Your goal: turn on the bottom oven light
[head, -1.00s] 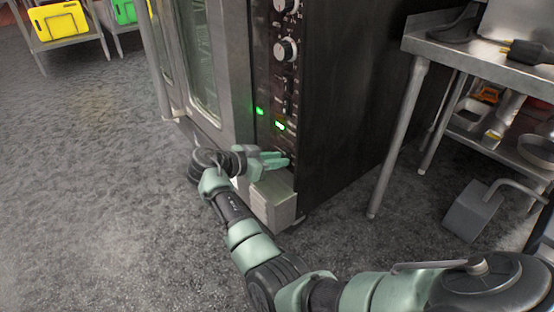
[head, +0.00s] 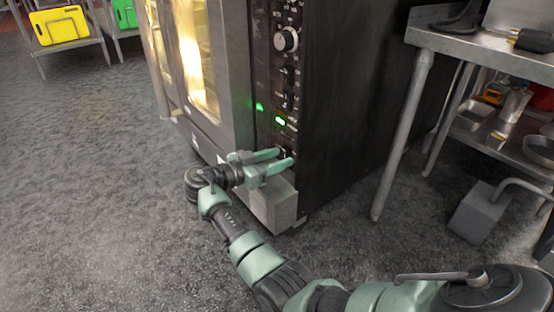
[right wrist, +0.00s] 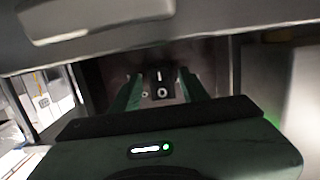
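The tall steel oven (head: 230,85) stands at the upper middle of the head view. Its door window (head: 198,60) glows warm yellow from inside. My right gripper (head: 284,158) is at the bottom of the dark control panel (head: 265,80), its two green fingers apart and pointing at the panel. In the right wrist view, a small black switch (right wrist: 159,77) with a white mark shows between the open fingers (right wrist: 160,90). A round ring mark is below it. Whether a finger touches the switch cannot be told. My left gripper is not in view.
A knob (head: 286,39) and green lights (head: 280,120) are above the gripper on the panel. A pale block-like part (head: 274,205) is just below it. A steel table (head: 480,60) stands at the right.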

